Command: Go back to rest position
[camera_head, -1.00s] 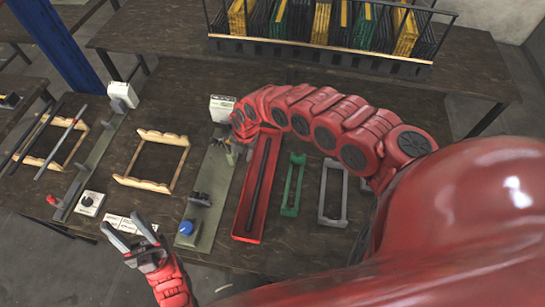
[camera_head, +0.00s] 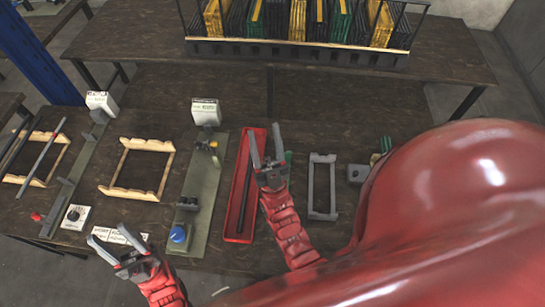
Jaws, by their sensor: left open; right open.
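My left gripper (camera_head: 108,234) is at the lower left, open and empty, by the table's front edge near some small white labels (camera_head: 118,233). My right gripper (camera_head: 265,138) is in the middle, open with its fingers apart and nothing between them.
A press rail (camera_head: 203,187) with a blue knob (camera_head: 178,234) stands left of the red tray, which holds a dark rod (camera_head: 246,195). A wooden frame (camera_head: 112,192) lies further left, a grey frame (camera_head: 313,188) to the right. A black rack (camera_head: 290,50) stands on the back table.

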